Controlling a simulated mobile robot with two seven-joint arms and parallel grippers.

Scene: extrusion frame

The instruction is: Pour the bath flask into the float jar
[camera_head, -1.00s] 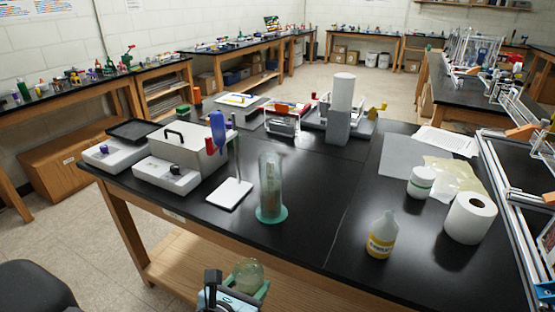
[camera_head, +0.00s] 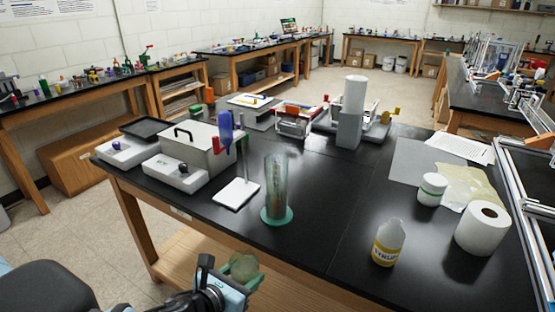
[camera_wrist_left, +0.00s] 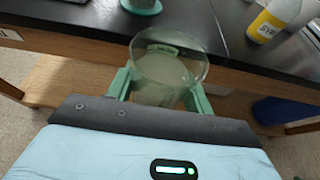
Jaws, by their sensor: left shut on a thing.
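The bath flask, a round clear glass vessel (camera_head: 244,264), is held in my left gripper (camera_head: 241,277) in front of the bench's near edge. In the left wrist view, the flask (camera_wrist_left: 168,62) sits between the green fingers (camera_wrist_left: 160,90) with its round rim toward the camera. Its contents are hard to make out. The float jar, a tall clear cylinder on a green round base (camera_head: 277,188), stands upright on the black bench, beyond and slightly right of the gripper. Only its green base (camera_wrist_left: 142,5) shows at the wrist view's top edge. Flask and jar are apart. My right gripper is out of view.
A yellow-labelled syrup bottle (camera_head: 388,243) stands right of the jar. A white stand plate (camera_head: 236,193) and a grey bath box (camera_head: 196,147) are to its left. A paper roll (camera_head: 482,228) and white tub (camera_head: 432,189) stand right. The bench between jar and bottle is clear.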

